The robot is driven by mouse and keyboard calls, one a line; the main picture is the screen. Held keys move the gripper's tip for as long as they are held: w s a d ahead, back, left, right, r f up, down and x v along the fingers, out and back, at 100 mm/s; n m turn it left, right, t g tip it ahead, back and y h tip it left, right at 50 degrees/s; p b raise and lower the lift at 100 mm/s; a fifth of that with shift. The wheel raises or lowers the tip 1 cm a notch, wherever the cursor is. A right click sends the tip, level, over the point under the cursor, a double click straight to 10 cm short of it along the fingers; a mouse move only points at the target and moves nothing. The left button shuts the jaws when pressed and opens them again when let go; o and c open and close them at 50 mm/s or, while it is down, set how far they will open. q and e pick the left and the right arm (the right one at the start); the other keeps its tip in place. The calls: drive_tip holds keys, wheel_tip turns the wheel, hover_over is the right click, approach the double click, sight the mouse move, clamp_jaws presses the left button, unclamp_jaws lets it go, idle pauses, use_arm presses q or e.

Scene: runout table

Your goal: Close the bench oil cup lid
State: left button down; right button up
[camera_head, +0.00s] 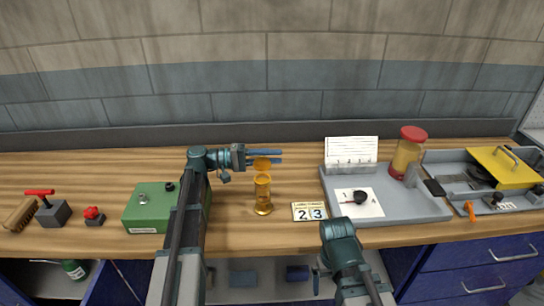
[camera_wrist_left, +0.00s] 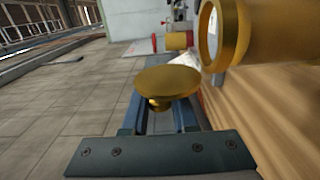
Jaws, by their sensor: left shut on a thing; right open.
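The bench oil cup (camera_head: 263,195) is a brass and amber glass cup standing upright on the wooden bench. Its open top also shows in the left wrist view (camera_wrist_left: 232,40). The brass lid (camera_wrist_left: 170,82) is a round disc with a knob below it, between my left fingers. In the head view the lid (camera_head: 262,163) is just above the cup's top; I cannot tell whether it touches the cup. My left gripper (camera_head: 265,156) reaches in from the left and is shut on the lid. My right arm shows at the bottom right, but its fingers are not visible.
A green box (camera_head: 148,207) stands left of the cup. A number card (camera_head: 309,211) lies to the right. Further right are a grey tray (camera_head: 415,208) with a red-lidded jar (camera_head: 408,152), and a yellow-covered unit (camera_head: 505,167). The bench behind the cup is clear.

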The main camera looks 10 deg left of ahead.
use_arm(q)
drive_tip(key=s+d+f+m+b, duration=0.1)
drive_tip(key=s+m, duration=0.4)
drive_tip(key=m, duration=1.2)
drive_tip(key=shift+s+d+m, duration=0.35)
drive_tip(key=shift+s+m, duration=0.05)
idle(0.4)
drive_tip(key=c, duration=0.7)
unclamp_jaws()
